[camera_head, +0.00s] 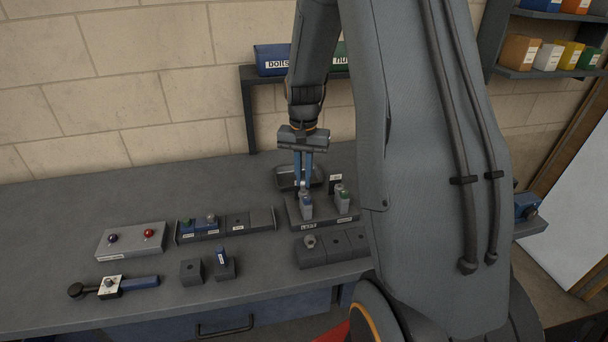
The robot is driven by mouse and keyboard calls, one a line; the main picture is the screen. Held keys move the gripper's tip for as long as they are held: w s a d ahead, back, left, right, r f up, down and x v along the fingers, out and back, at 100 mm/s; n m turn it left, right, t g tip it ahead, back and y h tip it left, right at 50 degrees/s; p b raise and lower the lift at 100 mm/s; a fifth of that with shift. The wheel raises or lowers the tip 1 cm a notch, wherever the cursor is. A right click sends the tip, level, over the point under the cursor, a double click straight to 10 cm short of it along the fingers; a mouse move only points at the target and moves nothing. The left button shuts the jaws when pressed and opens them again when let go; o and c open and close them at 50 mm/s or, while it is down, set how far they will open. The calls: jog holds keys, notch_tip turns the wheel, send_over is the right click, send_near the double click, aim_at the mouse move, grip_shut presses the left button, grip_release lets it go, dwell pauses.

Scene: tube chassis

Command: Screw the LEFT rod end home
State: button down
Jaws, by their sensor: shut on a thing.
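A dark fixture plate (325,219) on the bench carries two grey upright bodies with labels at their feet. My gripper (302,187) points straight down above the left body (306,208), its blue fingers shut on the left rod end at the top of that body. The rod end is mostly hidden between the fingertips, and its thread cannot be made out.
A grey block with round holes (332,246) lies in front of the fixture. The bench's left part is clear.

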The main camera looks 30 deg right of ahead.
jog(key=shift+n, duration=1.4)
jog(key=shift+p, duration=0.3)
jog(key=n+p, duration=0.1)
jog(key=n, duration=0.4)
jog(key=shift+p, duration=0.3)
jog(key=shift+n, duration=0.3)
jog(key=n+p, duration=0.1)
jog(key=n, duration=0.2)
jog(key=shift+f+n, duration=0.1)
jog(key=shift+n, duration=0.7)
jog(key=shift+p, duration=0.3)
